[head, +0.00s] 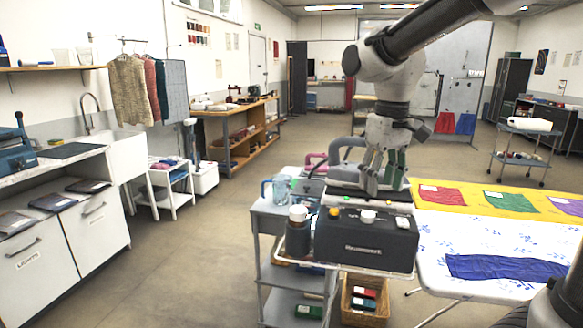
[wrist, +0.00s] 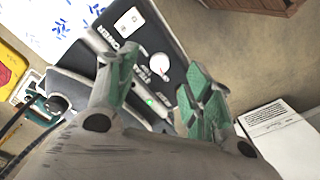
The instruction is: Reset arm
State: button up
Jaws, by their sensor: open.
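My gripper (head: 381,183) hangs from my arm above the dark machine (head: 365,241) on the grey cart, in the head view. In the wrist view my gripper (wrist: 160,85) shows its two green-padded fingers spread apart, with nothing between them. The dark machine (wrist: 148,30) with a white knob lies below and beyond the fingers in the wrist view. I cannot tell how large the gap is between the fingertips and the machine.
The grey cart (head: 268,207) also holds a dark bottle with a white cap (head: 298,229) and a clear jug (head: 281,188). A table with a blue cloth (head: 505,267) and a yellow strip (head: 450,199) stands to the right. A wicker basket (head: 362,314) sits below. Floor at left is clear.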

jog(key=s+d+m+t, duration=0.4)
jog(key=s+d, duration=0.9)
jog(key=s, duration=0.4)
jog(key=shift+d+f, duration=0.25)
jog(key=shift+f, duration=0.2)
